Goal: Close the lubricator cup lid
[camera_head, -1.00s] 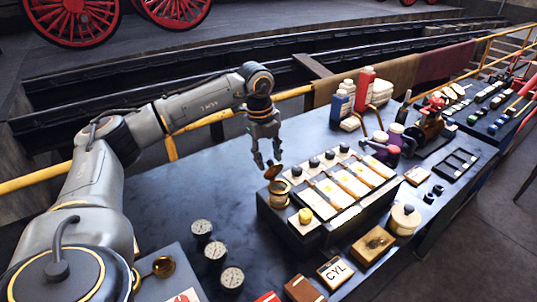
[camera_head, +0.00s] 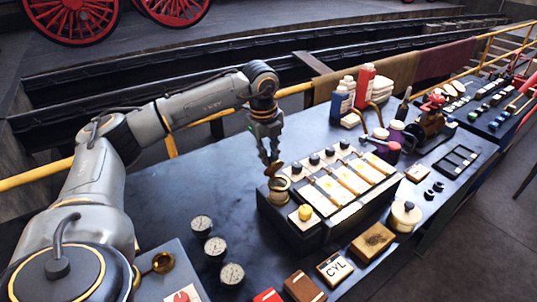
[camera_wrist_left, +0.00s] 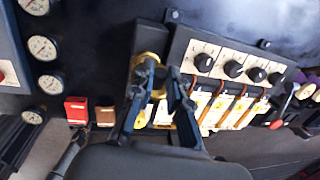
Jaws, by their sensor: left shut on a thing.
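The brass lubricator cup (camera_head: 279,189) stands at the left end of the dark lubricator box (camera_head: 325,190) in the head view. Its small lid (camera_head: 273,169) stands raised and tilted above the cup's rim, so the cup is open. My left gripper (camera_head: 270,158) points down at the lid from above, with its fingers close together and shut on it. In the left wrist view the gripper (camera_wrist_left: 164,72) covers much of the brass cup and lid (camera_wrist_left: 147,59), so the exact grip is partly hidden. My right gripper is not in view.
A yellow button (camera_head: 305,212) sits beside the cup, with several dark knobs along the box's back. Several gauges (camera_head: 215,247) lie at left. Bottles (camera_head: 340,103) and a red-handled valve (camera_head: 428,118) stand behind.

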